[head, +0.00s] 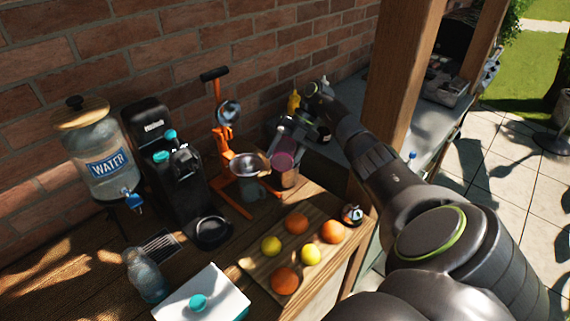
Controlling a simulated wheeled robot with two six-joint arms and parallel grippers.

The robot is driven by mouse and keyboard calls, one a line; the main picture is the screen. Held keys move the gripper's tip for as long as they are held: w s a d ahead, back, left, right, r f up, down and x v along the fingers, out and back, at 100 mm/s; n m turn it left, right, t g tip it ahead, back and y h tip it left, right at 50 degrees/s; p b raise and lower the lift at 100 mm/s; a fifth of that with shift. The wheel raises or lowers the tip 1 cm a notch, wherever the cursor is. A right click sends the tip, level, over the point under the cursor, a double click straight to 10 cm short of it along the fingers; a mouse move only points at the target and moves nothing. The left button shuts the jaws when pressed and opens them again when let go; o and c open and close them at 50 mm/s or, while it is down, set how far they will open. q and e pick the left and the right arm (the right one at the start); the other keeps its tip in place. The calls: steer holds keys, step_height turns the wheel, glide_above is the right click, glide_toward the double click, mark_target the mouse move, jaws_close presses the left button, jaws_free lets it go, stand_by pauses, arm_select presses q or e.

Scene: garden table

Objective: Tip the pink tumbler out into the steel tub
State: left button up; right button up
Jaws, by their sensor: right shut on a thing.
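The pink tumbler (283,160) is in the head view near the right end of the wooden counter, beside the orange press. My right gripper (291,134) reaches it from behind and above and is shut on it. The tumbler looks tilted, but how far I cannot tell. A shiny brownish-reflecting vessel, seemingly the steel tub (286,181), shows directly below the tumbler. Whether the two touch is unclear, and the tumbler hides much of the tub's opening. The tumbler's contents cannot be made out. My left gripper is out of view.
An orange hand press (222,137) with a metal cup (249,166) stands just left. A cutting board (262,262) with oranges and lemons lies in front. A black coffee machine (165,165) and water dispenser (101,150) stand left. A wooden post (401,75) rises close behind my right arm.

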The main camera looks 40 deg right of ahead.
steer(key=shift+w+d+f+b, duration=0.1)
steer(key=shift+w+f+b, duration=0.1)
steer(key=shift+b, duration=0.3)
steer(key=shift+s+r, duration=0.1)
steer(key=shift+r, duration=0.1)
steer(key=shift+y, duration=0.3)
steer(key=b, duration=0.2)
steer(key=shift+f+g+b, duration=0.35)
steer(key=shift+f+g, duration=0.05)
steer(key=shift+d+r+m+y+b, duration=0.1)
steer(key=shift+m+y+b, duration=0.2)
steer(key=shift+w+r+p, duration=0.2)
steer(key=shift+r+p, duration=0.05)
steer(key=shift+p, duration=0.25)
steer(key=shift+w+d+f+y, duration=0.1)
steer(key=shift+f+y, duration=0.1)
steer(key=shift+y, duration=0.1)
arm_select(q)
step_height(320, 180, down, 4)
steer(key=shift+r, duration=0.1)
arm_select(e)
steer(key=shift+s+f+g, duration=0.1)
steer(key=shift+s+g, duration=0.1)
steer(key=shift+g, duration=0.1)
